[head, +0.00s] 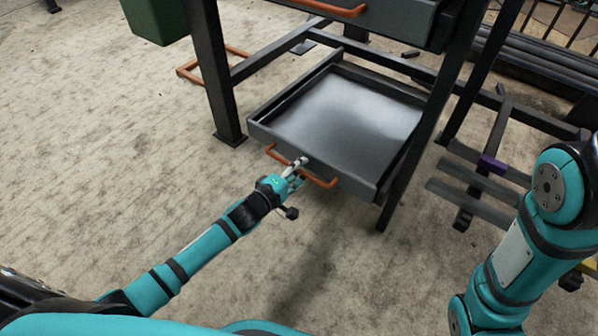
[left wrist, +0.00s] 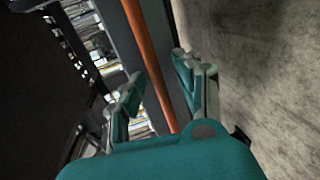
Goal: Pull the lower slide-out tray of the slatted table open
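The lower slide-out tray (head: 345,112) is a flat grey tray low in the dark frame of the table, with its inside visible from above. Its orange bar handle (head: 322,182) is on the front face and also shows in the left wrist view (left wrist: 139,30). My left gripper (head: 299,166) is at the handle's middle. In the left wrist view its fingers (left wrist: 160,95) are apart, one on each side of the bar, with a gap visible. Whether a finger touches the bar is unclear. My right arm shows at the right; its gripper is out of view.
An upper grey drawer (head: 395,18) with an orange handle (head: 330,8) is above the tray. Dark table legs (head: 218,90) stand at both sides. A green bin (head: 157,20) is at the back left. The floor before the tray is clear.

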